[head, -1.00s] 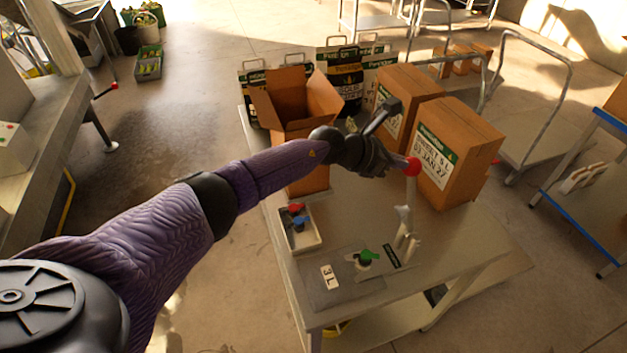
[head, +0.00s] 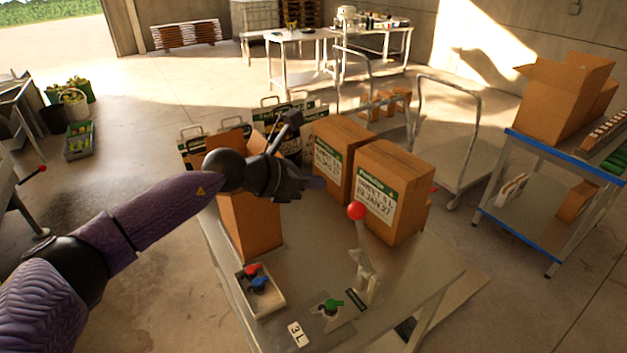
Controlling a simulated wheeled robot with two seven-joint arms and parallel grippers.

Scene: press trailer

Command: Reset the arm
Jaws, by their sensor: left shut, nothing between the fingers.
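My left arm reaches in from the left over the metal table (head: 405,275). My left gripper (head: 318,183) is shut and empty, above the table, in front of the cardboard boxes. It is apart from the red-knobbed lever (head: 358,212), which stands upright on the table to its lower right. The gripper and forearm hide part of the open cardboard box (head: 250,225) behind them. My right gripper does not show.
Two closed, labelled boxes (head: 392,190) stand at the table's back right. A tray (head: 262,290) with red and blue caps and a green-knobbed valve (head: 331,307) sit in front. A blue-edged cart (head: 545,155) and a trolley (head: 450,150) stand to the right.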

